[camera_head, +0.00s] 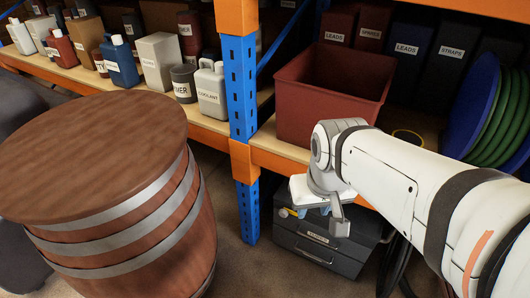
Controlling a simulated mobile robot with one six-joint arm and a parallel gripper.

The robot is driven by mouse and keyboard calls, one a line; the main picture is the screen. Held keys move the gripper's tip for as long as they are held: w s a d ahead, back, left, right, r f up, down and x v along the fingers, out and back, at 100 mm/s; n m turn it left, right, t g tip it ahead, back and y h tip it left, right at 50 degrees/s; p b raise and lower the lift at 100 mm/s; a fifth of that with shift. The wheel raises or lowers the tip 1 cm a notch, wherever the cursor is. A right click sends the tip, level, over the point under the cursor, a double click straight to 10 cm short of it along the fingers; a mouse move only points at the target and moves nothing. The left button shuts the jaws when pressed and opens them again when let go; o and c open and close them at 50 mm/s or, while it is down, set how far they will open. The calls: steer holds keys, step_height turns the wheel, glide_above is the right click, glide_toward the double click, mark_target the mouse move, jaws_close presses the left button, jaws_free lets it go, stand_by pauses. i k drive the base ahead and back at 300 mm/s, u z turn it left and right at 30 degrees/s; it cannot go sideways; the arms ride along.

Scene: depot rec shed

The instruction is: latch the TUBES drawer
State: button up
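A dark grey drawer unit (345,262) stands on the floor under the right-hand shelf. Its front has stacked drawers with small labels, too small to read, so I cannot tell which drawer is TUBES. A small yellow part (288,212) shows at the unit's upper left. My gripper (338,222) is in front of and above the top of the unit, pointing down. One grey finger shows clearly; the rest is hidden by my wrist, so its opening cannot be judged. My arm covers the unit's upper right, and I cannot tell whether the gripper touches it.
A wooden barrel (90,155) stands close on the left. A blue and orange rack post (240,110) rises left of the drawer unit. A red-brown bin (325,100) sits on the shelf above. Bare floor (232,262) lies between barrel and unit.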

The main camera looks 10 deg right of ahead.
mark_target(283, 213)
steer(key=u, duration=0.25)
steer(key=i, duration=0.3)
steer(key=z, duration=0.45)
steer(key=k, duration=1.1)
steer(key=z, duration=0.35)
steer(key=i, duration=0.4)
steer(key=z, duration=0.15)
